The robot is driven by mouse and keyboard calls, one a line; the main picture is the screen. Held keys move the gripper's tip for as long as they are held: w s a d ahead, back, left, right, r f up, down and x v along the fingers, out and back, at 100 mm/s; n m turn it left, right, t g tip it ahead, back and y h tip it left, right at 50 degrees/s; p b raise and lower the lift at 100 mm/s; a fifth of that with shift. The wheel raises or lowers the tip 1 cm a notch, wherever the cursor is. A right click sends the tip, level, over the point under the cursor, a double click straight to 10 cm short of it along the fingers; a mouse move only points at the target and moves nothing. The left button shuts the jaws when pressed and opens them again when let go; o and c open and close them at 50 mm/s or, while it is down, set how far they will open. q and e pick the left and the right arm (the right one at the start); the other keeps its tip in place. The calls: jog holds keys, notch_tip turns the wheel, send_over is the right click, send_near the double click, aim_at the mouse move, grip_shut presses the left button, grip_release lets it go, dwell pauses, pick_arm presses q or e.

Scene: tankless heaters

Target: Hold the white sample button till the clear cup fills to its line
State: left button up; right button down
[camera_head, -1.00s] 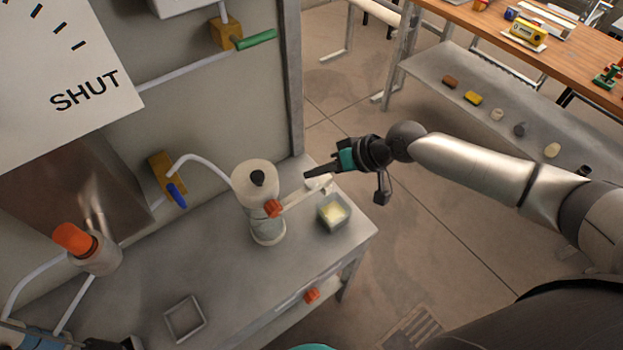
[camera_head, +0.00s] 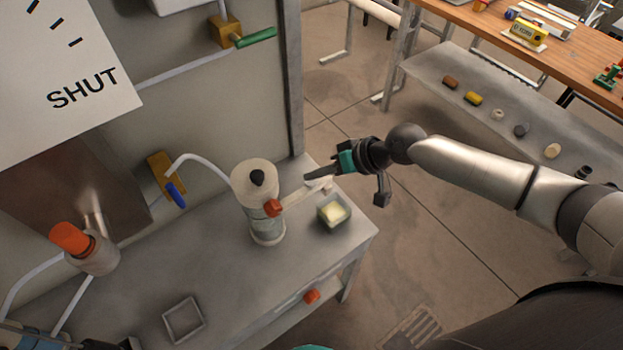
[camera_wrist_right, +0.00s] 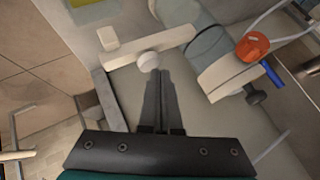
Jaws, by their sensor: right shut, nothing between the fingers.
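A white cylindrical unit (camera_head: 257,190) with a black knob and an orange-red valve stands on the grey bench. A pale bar reaches right from it, with a round white button (camera_wrist_right: 148,61) beside the bar in the right wrist view. My right gripper (camera_head: 308,178) is shut and empty, its fingertips at the button; the wrist view also shows the fingers (camera_wrist_right: 161,78). I cannot tell whether they press it. A small clear square cup (camera_head: 322,222) with pale yellow contents stands just below the bar's end. Its line is too small to make out.
The bench (camera_head: 235,290) carries a square empty frame (camera_head: 183,320) and an orange-capped fitting (camera_head: 72,238). White hoses run along the wall at left. A shelf with several small items and a wooden table (camera_head: 560,45) stand at the upper right.

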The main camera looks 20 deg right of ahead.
aim_at(317, 183)
jog(key=shift+f+b, duration=0.4)
jog(key=shift+f, duration=0.2)
dwell(1.4)
dwell(0.5)
jog(key=shift+r+p, duration=0.9)
jog(key=shift+r, duration=0.1)
jog(key=shift+r, duration=0.1)
notch_tip(317, 183, up, 5)
jog(key=p, duration=0.5)
dwell(0.3)
